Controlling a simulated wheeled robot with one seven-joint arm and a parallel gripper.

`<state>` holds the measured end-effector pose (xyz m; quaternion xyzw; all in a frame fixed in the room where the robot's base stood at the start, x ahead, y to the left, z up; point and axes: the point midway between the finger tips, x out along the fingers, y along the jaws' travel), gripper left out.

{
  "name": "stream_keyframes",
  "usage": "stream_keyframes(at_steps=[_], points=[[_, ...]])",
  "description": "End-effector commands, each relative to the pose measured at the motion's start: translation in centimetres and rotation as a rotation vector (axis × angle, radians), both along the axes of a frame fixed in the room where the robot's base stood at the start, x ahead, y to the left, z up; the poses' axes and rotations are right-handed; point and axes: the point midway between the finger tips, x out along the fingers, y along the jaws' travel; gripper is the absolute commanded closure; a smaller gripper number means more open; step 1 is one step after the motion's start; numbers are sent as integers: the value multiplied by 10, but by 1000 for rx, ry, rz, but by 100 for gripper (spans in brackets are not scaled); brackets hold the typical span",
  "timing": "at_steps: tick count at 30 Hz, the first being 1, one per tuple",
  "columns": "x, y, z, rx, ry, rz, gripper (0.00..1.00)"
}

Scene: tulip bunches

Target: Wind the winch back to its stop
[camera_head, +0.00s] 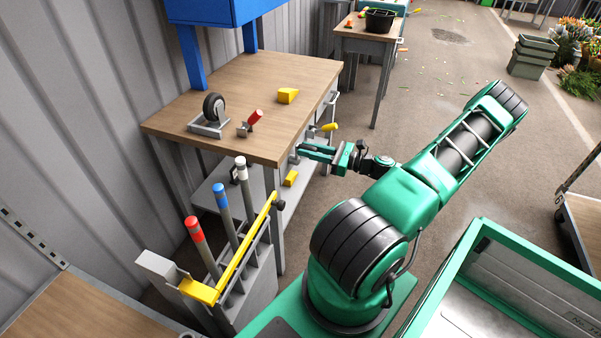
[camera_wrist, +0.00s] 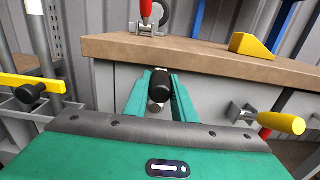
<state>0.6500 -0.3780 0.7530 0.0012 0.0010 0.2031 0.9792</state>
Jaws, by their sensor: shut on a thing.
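My gripper (camera_head: 303,152) is at the front face of the wooden-topped workbench (camera_head: 172,124), just below its edge. In the wrist view its two green fingers (camera_wrist: 158,92) are closed around a black knob (camera_wrist: 160,82). A short metal piece shows under the knob, between the fingers. The knob looks like the handle of the winch's crank, but the winch's drum and stop cannot be made out. The head view hides the knob behind the fingers.
A yellow-handled lever (camera_wrist: 283,123) sticks out of the bench front to the right. A yellow wedge (camera_head: 287,96), a red-handled clamp (camera_head: 253,118) and a wheel (camera_head: 213,107) stand on the bench. A rack with a yellow bar (camera_head: 244,245) is at the left.

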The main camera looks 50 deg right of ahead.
Motion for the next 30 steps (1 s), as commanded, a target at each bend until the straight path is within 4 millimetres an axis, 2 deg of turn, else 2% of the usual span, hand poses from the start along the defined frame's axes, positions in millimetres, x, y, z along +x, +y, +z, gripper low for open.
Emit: stream_keyframes(at_steps=[4, 5, 7, 8, 18, 30], points=[[1, 0, -1, -1, 3, -1, 99], [1, -1, -1, -1, 3, -1, 74], [1, -1, -1, -1, 3, -1, 57], [1, 0, -1, -1, 3, -1, 53], [-3, -2, -1, -1, 2, -2, 53], [-33, -15, -1, -1, 2, -3, 53]])
